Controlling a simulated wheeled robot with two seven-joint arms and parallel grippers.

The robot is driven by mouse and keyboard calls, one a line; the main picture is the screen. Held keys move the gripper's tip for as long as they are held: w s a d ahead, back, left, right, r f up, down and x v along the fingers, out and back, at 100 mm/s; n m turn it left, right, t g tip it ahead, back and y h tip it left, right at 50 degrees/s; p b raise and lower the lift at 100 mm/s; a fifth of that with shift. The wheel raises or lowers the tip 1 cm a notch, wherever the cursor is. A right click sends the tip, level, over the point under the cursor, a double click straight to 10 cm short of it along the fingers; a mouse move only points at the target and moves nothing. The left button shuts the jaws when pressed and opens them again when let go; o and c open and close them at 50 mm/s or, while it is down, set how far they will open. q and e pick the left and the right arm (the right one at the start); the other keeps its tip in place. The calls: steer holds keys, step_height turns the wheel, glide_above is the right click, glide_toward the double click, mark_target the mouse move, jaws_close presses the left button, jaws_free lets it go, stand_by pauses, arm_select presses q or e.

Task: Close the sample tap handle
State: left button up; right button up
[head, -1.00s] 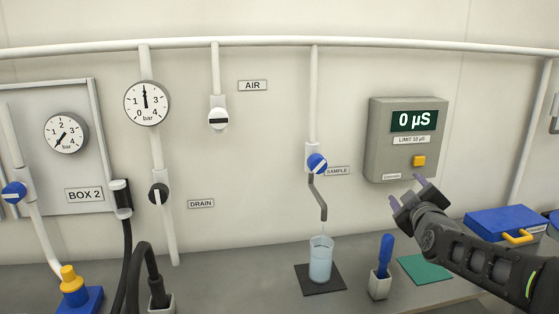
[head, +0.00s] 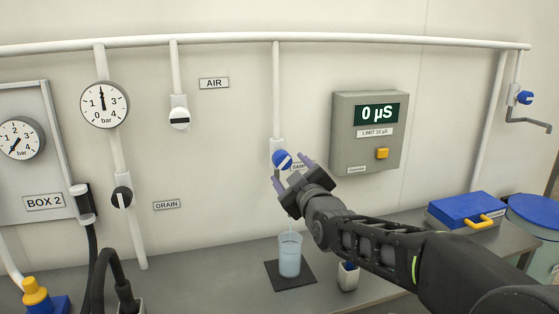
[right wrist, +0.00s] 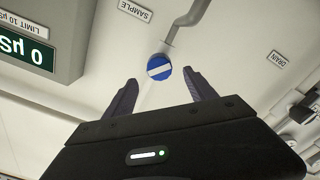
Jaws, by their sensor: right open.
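The sample tap handle is a round blue knob (head: 282,159) with a white stripe, on a white pipe at the wall. The stripe lies at a slant in the head view. The knob also shows in the right wrist view (right wrist: 159,68), ahead of and between the fingertips. My right gripper (head: 291,171) is open and empty, its fingers pointing at the knob, apparently short of it. It also shows in the right wrist view (right wrist: 160,78). The gripper hides most of the spout and part of the SAMPLE label (head: 298,167). My left gripper is out of view.
A beaker of liquid (head: 289,262) stands on a dark mat (head: 277,282) below the tap, with a thin stream above it. A grey meter box (head: 352,158) reads 0 µS, right of the tap. A blue case (head: 466,207) lies farther right.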

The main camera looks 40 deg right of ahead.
mark_target(284, 162)
steer(key=p+x, duration=0.2)
steer(key=x, duration=0.4)
steer(key=shift+w+d, duration=0.15)
steer(key=shift+w, duration=0.05)
steer(key=shift+w+d, duration=0.2)
steer(key=shift+w, duration=0.4)
steer(key=c, duration=1.4)
steer(key=shift+f, duration=0.1)
